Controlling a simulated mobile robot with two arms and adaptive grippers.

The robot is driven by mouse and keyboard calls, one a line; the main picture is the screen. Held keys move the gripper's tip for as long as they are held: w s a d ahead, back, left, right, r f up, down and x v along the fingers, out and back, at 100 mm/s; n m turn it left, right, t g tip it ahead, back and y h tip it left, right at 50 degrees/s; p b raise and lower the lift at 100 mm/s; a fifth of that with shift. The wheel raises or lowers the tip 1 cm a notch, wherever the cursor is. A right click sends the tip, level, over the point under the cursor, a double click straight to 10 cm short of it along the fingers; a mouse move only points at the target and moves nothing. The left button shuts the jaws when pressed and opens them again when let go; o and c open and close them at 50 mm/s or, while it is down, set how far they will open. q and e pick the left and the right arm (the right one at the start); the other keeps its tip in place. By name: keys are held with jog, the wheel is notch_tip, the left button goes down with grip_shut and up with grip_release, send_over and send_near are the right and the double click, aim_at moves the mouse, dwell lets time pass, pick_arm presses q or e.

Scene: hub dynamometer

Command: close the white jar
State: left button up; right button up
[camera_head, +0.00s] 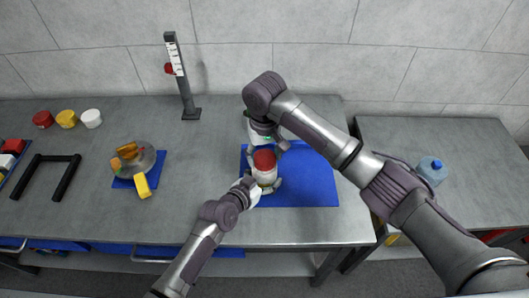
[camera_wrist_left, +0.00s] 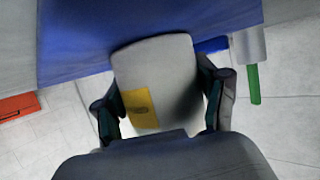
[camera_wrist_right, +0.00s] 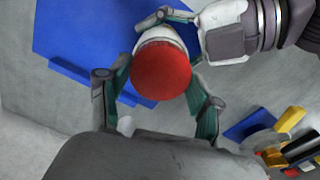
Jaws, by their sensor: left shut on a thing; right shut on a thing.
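A white jar (camera_head: 266,175) stands on the blue mat (camera_head: 315,190). A red lid (camera_head: 264,160) is at its top; whether it is fully seated I cannot tell. My left gripper (camera_head: 258,186) is shut on the jar body from the front left. In the left wrist view the jar (camera_wrist_left: 178,65) shows a yellow label (camera_wrist_left: 140,108) between the fingers. My right gripper (camera_head: 266,142) is above the jar. In the right wrist view its fingers are on both sides of the red lid (camera_wrist_right: 160,72), and a white strip of jar (camera_wrist_right: 158,36) shows beside the lid.
Red (camera_head: 42,119), yellow (camera_head: 66,118) and white (camera_head: 91,117) round pieces lie at the back left. A round dish (camera_head: 135,160) with yellow and orange pieces sits on a small blue mat (camera_head: 122,183). A grey post (camera_head: 183,80) stands behind. A blue jug (camera_head: 431,171) is on the right table.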

jog(key=shift+f, duration=0.15)
jog(key=shift+a+m, duration=0.1)
jog(key=shift+m, duration=1)
jog(key=m, duration=0.5)
jog(key=shift+m, duration=0.4)
jog(key=m, duration=0.5)
jog(key=shift+s+m, duration=0.1)
jog(key=shift+m, duration=0.3)
jog(key=m, duration=0.5)
jog(key=shift+m, duration=0.4)
jog(key=o, duration=0.7)
jog(key=shift+c, duration=0.2)
jog(key=shift+c, duration=0.4)
